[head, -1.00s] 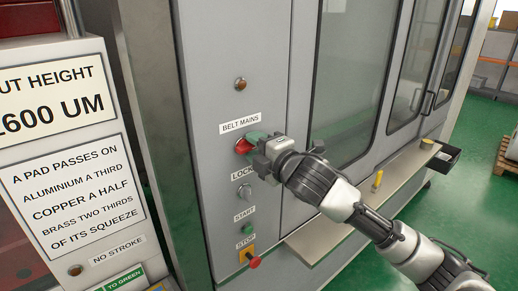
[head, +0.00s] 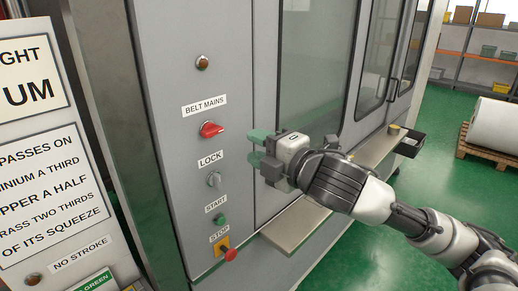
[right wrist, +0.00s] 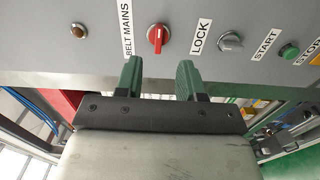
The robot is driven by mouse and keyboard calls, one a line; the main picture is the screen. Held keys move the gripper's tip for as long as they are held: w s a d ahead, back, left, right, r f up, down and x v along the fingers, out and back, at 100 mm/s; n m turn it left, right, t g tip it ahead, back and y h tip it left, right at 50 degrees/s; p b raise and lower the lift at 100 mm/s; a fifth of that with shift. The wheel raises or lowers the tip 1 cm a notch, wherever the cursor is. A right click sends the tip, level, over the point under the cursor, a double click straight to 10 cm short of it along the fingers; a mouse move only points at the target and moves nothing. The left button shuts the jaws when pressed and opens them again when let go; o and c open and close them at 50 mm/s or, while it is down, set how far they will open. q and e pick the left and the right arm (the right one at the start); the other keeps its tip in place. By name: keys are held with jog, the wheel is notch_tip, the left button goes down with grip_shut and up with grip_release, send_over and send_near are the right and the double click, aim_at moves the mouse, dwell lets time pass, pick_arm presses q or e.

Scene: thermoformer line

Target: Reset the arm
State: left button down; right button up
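My right gripper (head: 257,147) is open and empty, its green fingertips apart. It stands off to the right of the red BELT MAINS knob (head: 211,130) on the grey control panel, clear of it. In the right wrist view the two green fingers (right wrist: 158,78) point at the panel with a gap between them, and the red knob (right wrist: 157,38) lies beyond that gap. In the head view the red handle lies roughly sideways. My left gripper is not in view.
Below the knob are the grey LOCK switch (head: 214,179), the green START button (head: 220,219) and the red STOP button (head: 230,254). A narrow ledge (head: 300,226) juts out below my gripper. A white roll on a pallet (head: 485,146) stands at the right.

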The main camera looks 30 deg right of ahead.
jog(key=s+a+f+m+g+h, duration=0.1)
jog(key=s+f+m+g, duration=0.1)
jog(key=f+m, duration=0.35)
jog(key=s+a+f+m+g+h, duration=0.1)
jog(key=s+f+m+g+h, duration=0.1)
jog(key=f, duration=0.7)
jog(key=s+f+m+g+h, duration=0.1)
jog(key=s+f+m, duration=0.2)
jog(key=f, duration=0.5)
jog(key=s+f+m+g+h, duration=0.2)
jog(key=s+f+m+g, duration=0.65)
jog(key=s+f, duration=0.75)
jog(key=s+f+g+b, duration=0.1)
jog(key=s+f+b, duration=0.1)
jog(key=f, duration=1.2)
jog(key=s+f+b, duration=0.1)
jog(key=s+f, duration=0.1)
jog(key=f, duration=1.3)
jog(key=s+d+f+g+b, duration=0.1)
jog(key=s+d+f+b, duration=0.1)
jog(key=s+f, duration=1.3)
jog(key=shift+s+d+f, duration=0.15)
jog(key=shift+d+f, duration=0.4)
jog(key=shift+f, duration=0.3)
